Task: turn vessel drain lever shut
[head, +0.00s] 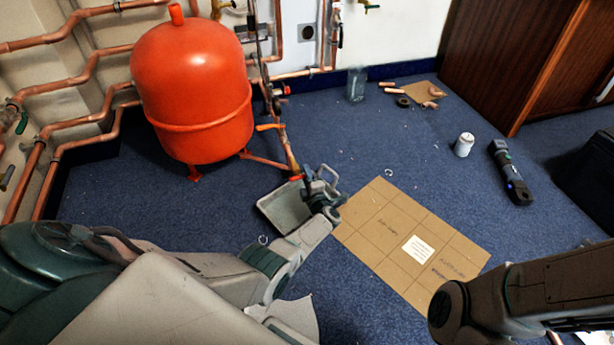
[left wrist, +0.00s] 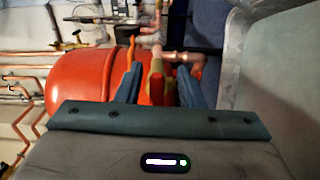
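The red vessel (head: 190,95) stands on the blue floor at the left, and it fills the left of the left wrist view (left wrist: 80,85). A copper and brass drain line (head: 291,155) slopes down at its right, with a small red lever (head: 295,178) at its lower end. My left gripper (head: 326,180) is just right of this end. In the left wrist view its two fingers stand apart, with the brass and red lever part (left wrist: 157,80) between them and gaps visible beside it. I cannot tell whether a finger touches it. My right gripper is out of view.
A grey tray (head: 270,208) sits under the drain end, close to my left gripper. A marked cardboard sheet (head: 385,250) lies on the floor to the right. Copper pipes (head: 75,120) run along the left wall.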

